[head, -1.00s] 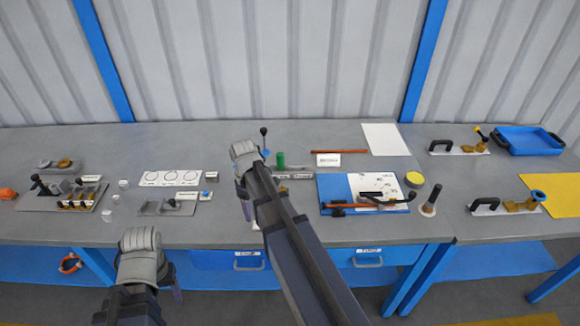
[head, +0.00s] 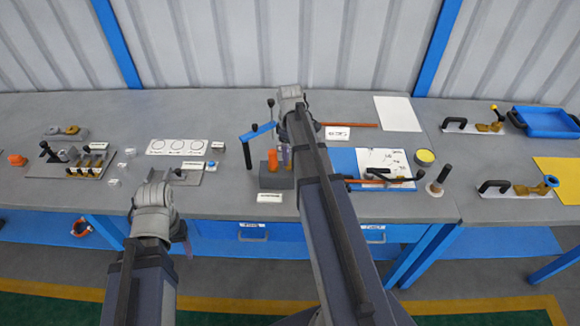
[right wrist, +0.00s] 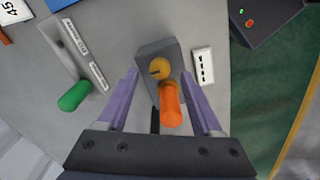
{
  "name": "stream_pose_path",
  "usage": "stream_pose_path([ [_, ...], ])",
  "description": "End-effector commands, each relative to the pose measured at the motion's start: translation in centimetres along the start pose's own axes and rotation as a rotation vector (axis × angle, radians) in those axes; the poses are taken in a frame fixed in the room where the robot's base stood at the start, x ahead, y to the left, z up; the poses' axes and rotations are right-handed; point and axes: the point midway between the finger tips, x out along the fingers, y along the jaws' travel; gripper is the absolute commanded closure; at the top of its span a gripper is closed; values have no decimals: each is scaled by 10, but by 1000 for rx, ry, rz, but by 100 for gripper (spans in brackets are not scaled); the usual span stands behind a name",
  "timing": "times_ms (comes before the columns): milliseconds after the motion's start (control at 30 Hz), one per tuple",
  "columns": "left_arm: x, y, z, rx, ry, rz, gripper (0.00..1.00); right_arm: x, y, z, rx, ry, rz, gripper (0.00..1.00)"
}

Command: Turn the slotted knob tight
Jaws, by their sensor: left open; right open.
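In the right wrist view a brass slotted knob (right wrist: 159,68) sits on a grey block (right wrist: 150,50). An orange-handled piece (right wrist: 170,104) stands beside the knob, nearer the palm. My right gripper (right wrist: 162,75) is open, its purple fingers on either side of the block and knob, holding nothing that I can see. In the head view the grey block (head: 278,180) and orange handle (head: 272,158) are left of my right arm, with the right gripper (head: 285,155) just above them; the knob is hard to make out there. My left gripper (head: 183,238) is open at the table's front edge.
A blue crank with black grips (head: 257,131) stands behind the block. A green cylinder (right wrist: 74,96) stands to the left in the right wrist view. A white label (right wrist: 203,66) lies beside the block. A clamp plate (head: 75,163) is at far left.

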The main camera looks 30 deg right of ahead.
Motion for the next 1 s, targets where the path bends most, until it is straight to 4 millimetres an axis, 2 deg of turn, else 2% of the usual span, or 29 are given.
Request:
stream_pose_path([
  [33, 13, 1, -1, 0, 0, 0, 40, 13, 0, 0, 0, 0, 0, 33],
  [300, 46, 4, -3, -1, 0, 0, 40, 46, 0, 0, 0, 0, 0, 33],
  [433, 52, 5, -3, -1, 0, 0, 40, 52, 0, 0, 0, 0, 0, 33],
  [733, 51, 5, -3, -1, 0, 0, 40, 51, 0, 0, 0, 0, 0, 33],
  [1000, 51, 5, -3, -1, 0, 0, 40, 51, 0, 0, 0, 0, 0, 63],
])
